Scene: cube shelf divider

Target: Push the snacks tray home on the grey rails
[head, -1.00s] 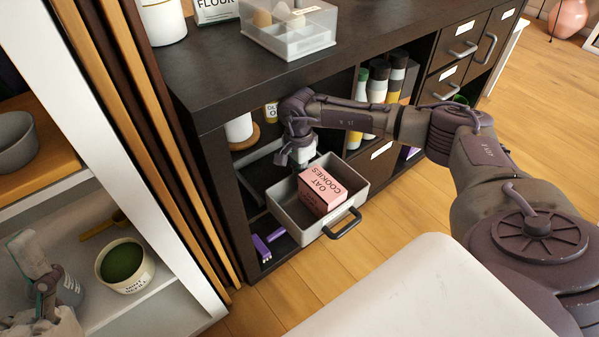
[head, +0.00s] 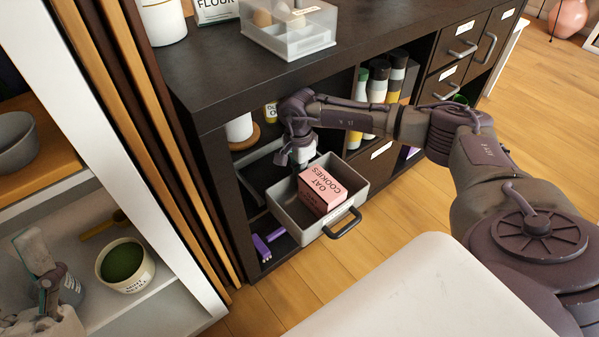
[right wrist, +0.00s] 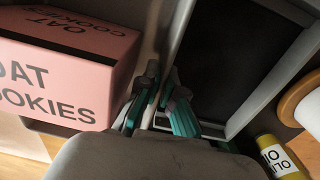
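The snacks tray (head: 284,205) is a grey open box with a dark front handle (head: 343,224). It sticks out of the lower left cubby and holds a pink oat cookies box (head: 322,188), also in the right wrist view (right wrist: 65,75). Grey rails (head: 260,153) show inside the cubby behind it. My right gripper (head: 300,158) points down at the tray's back side; in the right wrist view its teal-padded fingers (right wrist: 163,100) stand close on both sides of the tray's wall. My left gripper (head: 46,285) is at the lower left, its fingertips partly hidden.
An olive oil bottle (right wrist: 277,155) and a white roll (right wrist: 302,105) stand beyond the rails. Bottles (head: 378,82) fill the cubby to the right. A green-filled pot (head: 124,263) sits on the left shelf.

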